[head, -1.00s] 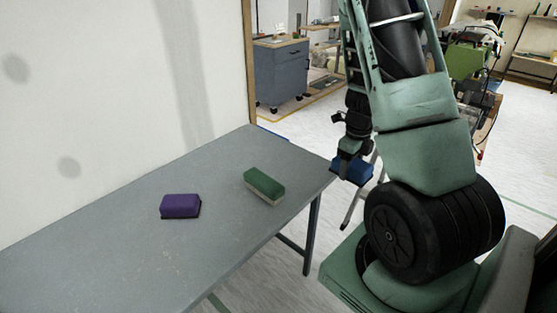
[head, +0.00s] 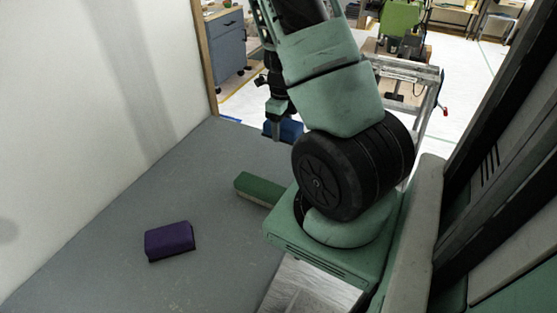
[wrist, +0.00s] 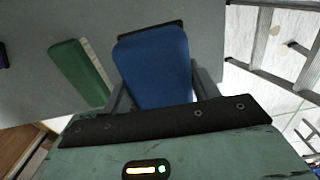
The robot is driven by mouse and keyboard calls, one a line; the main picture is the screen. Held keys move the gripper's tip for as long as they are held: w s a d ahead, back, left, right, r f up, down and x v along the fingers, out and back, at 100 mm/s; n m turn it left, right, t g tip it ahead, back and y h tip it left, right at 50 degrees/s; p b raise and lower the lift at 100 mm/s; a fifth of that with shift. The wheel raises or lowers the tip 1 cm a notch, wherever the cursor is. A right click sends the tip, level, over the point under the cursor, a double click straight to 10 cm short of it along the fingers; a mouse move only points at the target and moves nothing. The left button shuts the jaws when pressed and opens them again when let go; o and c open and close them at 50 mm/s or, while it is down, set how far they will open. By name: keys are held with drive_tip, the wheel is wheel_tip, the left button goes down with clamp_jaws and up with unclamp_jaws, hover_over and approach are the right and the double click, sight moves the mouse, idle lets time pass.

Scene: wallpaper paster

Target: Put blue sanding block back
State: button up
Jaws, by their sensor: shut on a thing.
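A blue sanding block (head: 284,131) is held in my gripper (head: 276,122) near the far right end of the grey table (head: 215,225). In the wrist view the blue block (wrist: 154,68) fills the space between the two fingers (wrist: 157,92), which are shut on it. The table lies beneath it in that view; whether the block touches it I cannot tell. A green sanding block (head: 260,188) lies on the table, partly hidden by my arm in the head view. It also shows left of the blue block in the wrist view (wrist: 78,72).
A purple block (head: 169,241) lies on the table toward the left. A white wall (head: 70,110) borders the table's left side. A ladder (wrist: 262,45) stands right of the table in the wrist view. A grey-blue cabinet (head: 225,45) stands beyond the table.

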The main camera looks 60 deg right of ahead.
sight(282, 161)
wheel_tip(282, 161, down, 10)
drive_tip(key=shift+r+b, duration=0.2)
drive_tip(key=shift+b, duration=0.65)
drive_tip(key=shift+f+b, duration=0.45)
drive_tip(key=shift+f, duration=0.05)
drive_tip(key=shift+f, duration=0.15)
drive_tip(key=o, duration=1)
